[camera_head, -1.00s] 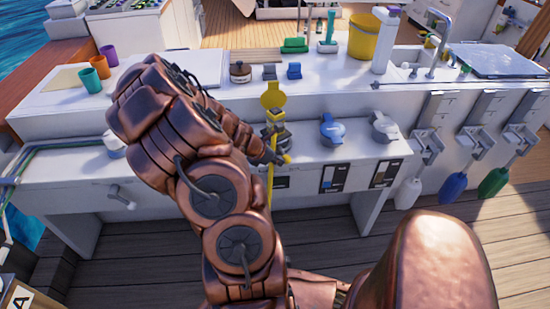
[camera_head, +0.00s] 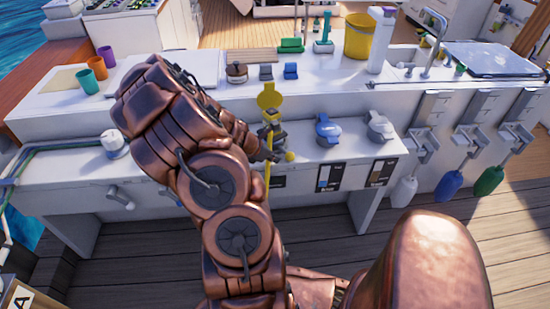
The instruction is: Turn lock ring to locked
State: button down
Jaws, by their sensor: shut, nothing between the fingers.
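A filler with a raised yellow lid (camera_head: 270,96) stands on the lower white ledge, near the middle of the picture. Its metal neck (camera_head: 272,131) shows below the lid. The lock ring cannot be told apart clearly at this size. My gripper (camera_head: 271,155) is at the end of my copper arm, just in front of and below the neck. It is small, dark and shut, and partly hidden by my arm. A yellow rounded knob (camera_head: 289,156) shows just right of it. Whether my gripper touches the knob or the ring I cannot tell.
A blue-capped filler (camera_head: 328,128) and a white-capped one (camera_head: 379,127) stand to the right on the same ledge. A white knob (camera_head: 114,144) stands at the left.

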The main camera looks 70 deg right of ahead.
jog(key=shift+a, duration=0.1)
jog(key=w+a+r, duration=0.3)
jog(key=a+r, duration=0.5)
jog(key=a, duration=0.1)
jog(key=shift+a+r, duration=0.25)
jog(key=shift+a, duration=0.1)
dwell(0.3)
dwell(0.5)
